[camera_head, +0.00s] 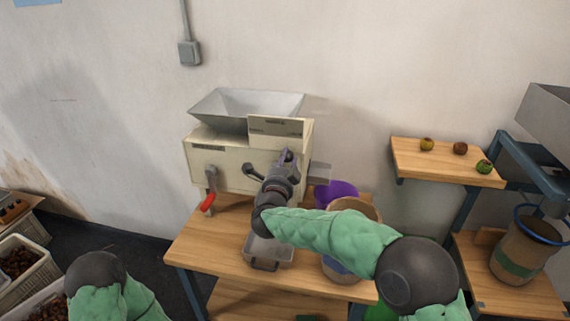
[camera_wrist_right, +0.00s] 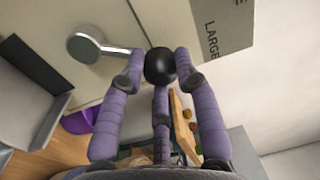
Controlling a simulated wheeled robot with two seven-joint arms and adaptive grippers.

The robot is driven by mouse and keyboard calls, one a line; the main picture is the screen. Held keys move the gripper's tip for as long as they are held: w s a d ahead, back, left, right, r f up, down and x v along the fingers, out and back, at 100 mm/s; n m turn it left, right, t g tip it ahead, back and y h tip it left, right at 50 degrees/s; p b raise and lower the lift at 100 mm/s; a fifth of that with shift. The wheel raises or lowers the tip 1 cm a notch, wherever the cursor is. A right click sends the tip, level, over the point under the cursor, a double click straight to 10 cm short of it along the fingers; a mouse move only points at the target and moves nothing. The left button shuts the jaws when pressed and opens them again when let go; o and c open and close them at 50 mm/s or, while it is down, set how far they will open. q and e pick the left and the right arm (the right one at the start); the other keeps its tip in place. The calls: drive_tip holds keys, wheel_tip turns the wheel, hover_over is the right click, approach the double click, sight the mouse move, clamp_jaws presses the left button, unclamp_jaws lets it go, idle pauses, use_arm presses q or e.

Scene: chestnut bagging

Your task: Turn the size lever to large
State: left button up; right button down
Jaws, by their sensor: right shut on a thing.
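The cream machine (camera_head: 222,163) stands on the wooden table with a metal hopper (camera_head: 245,106) on top. In the right wrist view, the size lever is a metal arm (camera_wrist_right: 117,50) running from a round pivot (camera_wrist_right: 83,46) to a black ball knob (camera_wrist_right: 160,68). The purple fingers of my right gripper (camera_wrist_right: 161,62) are closed around the knob. The knob is beside a plate (camera_wrist_right: 220,24) marked LARGE. In the head view my right gripper (camera_head: 286,157) is at the machine's front, and hides the knob. My left gripper is out of the picture; only part of that arm shows.
A red-handled crank (camera_head: 208,201) is on the machine's front left. Crates stand at lower left.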

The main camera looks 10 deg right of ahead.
drive_tip(key=shift+a+f, duration=0.1)
drive_tip(key=shift+f, duration=0.15)
drive_tip(key=c, duration=1)
unclamp_jaws()
drive_tip(key=shift+c, duration=0.2)
drive_tip(key=shift+o, duration=0.7)
drive_tip(key=shift+r, duration=0.15)
drive_tip(key=shift+s, duration=0.1)
drive_tip(key=v, duration=1.1)
drive_tip(key=shift+s, duration=0.4)
drive_tip(key=shift+a, duration=0.1)
